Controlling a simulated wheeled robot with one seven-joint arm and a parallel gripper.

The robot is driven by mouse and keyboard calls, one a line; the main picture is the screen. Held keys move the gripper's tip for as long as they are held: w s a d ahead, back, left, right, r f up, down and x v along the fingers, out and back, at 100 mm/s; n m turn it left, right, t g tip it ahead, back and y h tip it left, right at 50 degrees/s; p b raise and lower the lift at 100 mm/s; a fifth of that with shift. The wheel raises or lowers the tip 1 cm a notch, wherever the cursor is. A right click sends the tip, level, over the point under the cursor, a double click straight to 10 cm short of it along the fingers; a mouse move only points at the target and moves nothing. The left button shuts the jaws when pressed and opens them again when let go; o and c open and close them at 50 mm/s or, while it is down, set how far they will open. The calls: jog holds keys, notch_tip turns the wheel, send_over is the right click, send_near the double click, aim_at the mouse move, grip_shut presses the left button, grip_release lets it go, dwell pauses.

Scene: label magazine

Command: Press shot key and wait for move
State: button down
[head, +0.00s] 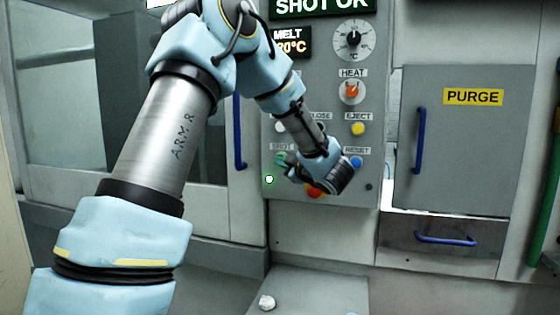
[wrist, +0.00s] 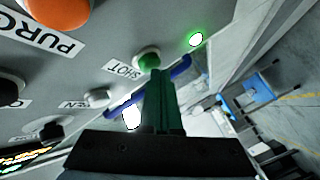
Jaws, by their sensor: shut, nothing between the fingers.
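The green shot key (wrist: 149,59) sits on the grey control panel, beside its SHOT label (wrist: 123,69). My gripper (wrist: 160,75) is shut and empty, its green fingers pointing at the key. In the wrist view the fingertips overlap the key's near edge; I cannot tell whether they touch it. In the head view my gripper (head: 285,160) is at the SHOT label (head: 282,147), and my wrist hides part of that area. A lit green lamp (head: 269,179) is below the label, and it also shows in the wrist view (wrist: 196,39). The display (head: 322,5) reads SHOT OK.
An orange-red button (wrist: 58,10) labelled PURGE is close by. Yellow eject (head: 358,129) and blue reset (head: 356,162) buttons are to the right. A blue door handle (head: 239,132) stands left of the panel. A pale shelf (head: 320,290) below holds a small white piece (head: 267,302).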

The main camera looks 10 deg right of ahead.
jog(key=shift+s+a, duration=0.3)
jog(key=shift+s, duration=0.25)
jog(key=s+a, duration=0.1)
jog(key=s, duration=0.1)
jog(key=s+a+b, duration=0.1)
jog(key=s, duration=0.1)
jog(key=shift+s+a, duration=0.15)
jog(key=shift+a, duration=0.05)
dwell(0.7)
